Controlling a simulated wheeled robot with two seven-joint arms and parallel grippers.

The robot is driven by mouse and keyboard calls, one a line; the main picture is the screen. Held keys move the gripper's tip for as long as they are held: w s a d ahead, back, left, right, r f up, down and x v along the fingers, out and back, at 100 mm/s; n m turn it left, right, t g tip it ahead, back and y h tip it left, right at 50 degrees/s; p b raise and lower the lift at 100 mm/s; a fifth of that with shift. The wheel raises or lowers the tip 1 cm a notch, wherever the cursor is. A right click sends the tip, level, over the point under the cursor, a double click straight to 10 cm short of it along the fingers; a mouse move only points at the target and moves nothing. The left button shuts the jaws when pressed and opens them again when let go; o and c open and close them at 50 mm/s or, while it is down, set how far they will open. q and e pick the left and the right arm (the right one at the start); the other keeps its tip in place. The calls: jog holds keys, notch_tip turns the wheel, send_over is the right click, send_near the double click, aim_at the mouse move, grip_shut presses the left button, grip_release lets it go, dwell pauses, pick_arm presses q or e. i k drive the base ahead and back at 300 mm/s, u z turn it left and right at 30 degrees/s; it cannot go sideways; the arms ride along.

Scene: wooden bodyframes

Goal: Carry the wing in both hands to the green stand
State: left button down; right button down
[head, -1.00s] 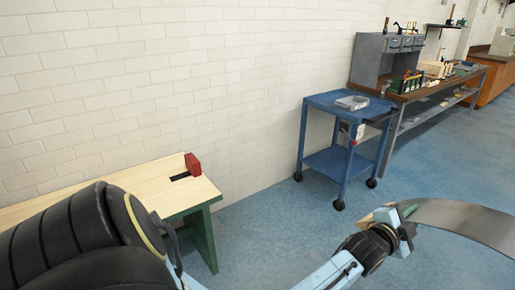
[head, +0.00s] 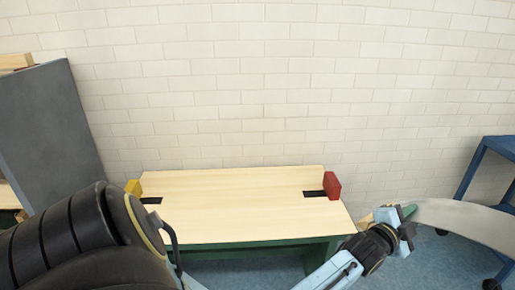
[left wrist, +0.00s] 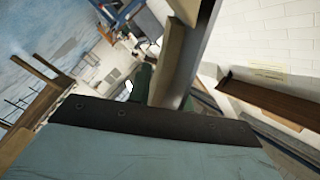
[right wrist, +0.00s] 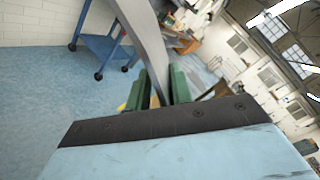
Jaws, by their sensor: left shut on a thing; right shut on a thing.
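The green stand (head: 324,252) is ahead of me against the wall in the head view, with a pale wooden top (head: 235,205). A red block (head: 332,186) sits at its right end and a yellow block (head: 133,188) at its left end. The wing also shows in the left wrist view (left wrist: 178,62).
A blue cart (head: 480,170) stands at the right edge by the wall. A tall grey cabinet side (head: 45,130) stands left of the stand. The stand's top looks bare between its blocks. Blue floor (head: 430,258) shows to its right.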

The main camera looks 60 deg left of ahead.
aim_at(233, 197)
jog(key=u, duration=2.15)
jog(key=i, duration=1.15)
jog(key=z, duration=0.1)
